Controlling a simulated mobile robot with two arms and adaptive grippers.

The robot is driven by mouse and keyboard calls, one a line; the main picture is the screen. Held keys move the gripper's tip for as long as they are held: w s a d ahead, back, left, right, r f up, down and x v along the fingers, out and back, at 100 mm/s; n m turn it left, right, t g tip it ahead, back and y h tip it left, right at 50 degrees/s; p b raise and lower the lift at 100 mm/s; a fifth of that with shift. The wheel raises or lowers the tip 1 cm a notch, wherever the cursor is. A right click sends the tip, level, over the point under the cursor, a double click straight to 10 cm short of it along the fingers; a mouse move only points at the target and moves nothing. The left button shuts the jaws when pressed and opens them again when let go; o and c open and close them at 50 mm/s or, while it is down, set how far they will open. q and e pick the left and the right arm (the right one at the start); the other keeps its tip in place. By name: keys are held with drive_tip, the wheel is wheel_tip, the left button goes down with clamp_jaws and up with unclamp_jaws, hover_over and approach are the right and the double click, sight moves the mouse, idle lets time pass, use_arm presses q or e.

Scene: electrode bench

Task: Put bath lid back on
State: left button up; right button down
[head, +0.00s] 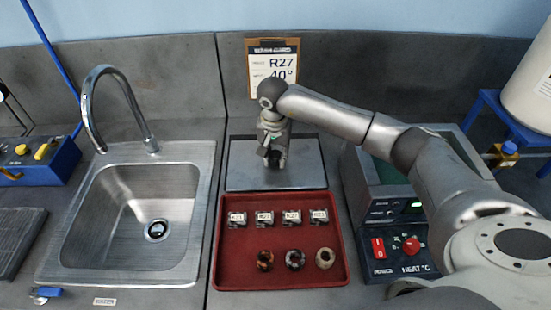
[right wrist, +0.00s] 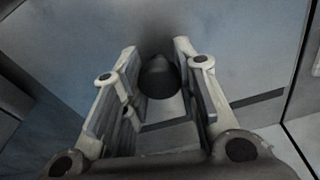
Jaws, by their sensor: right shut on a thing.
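The bath lid (head: 240,167) is a flat grey metal plate. It appears to lie on the bench behind the red tray. In the right wrist view the lid (right wrist: 250,60) fills most of the picture, with its dark knob (right wrist: 158,80) between my fingers. My right gripper (head: 273,160) points down over the middle of the lid and is shut on the knob. The bath (head: 383,195) is a grey box to the right with a green interior. Its top is open and partly hidden by my right arm. My left gripper is not in view.
A red tray (head: 280,278) in front of the lid holds several small metal blocks and 3 rings. A HEAT control box (head: 395,262) stands before the bath. A sink (head: 140,215) with a tall tap is at left. A clipboard (head: 273,68) reads R27, 40°.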

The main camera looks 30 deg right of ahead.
sight(275, 153)
wheel_tip(275, 153, up, 9)
drive_tip(key=shift+w+f+b, duration=0.1)
drive_tip(key=shift+b, duration=1.1)
drive_tip(key=shift+r, duration=0.75)
drive_tip(key=shift+r+p, duration=0.95)
drive_tip(key=shift+r, duration=0.45)
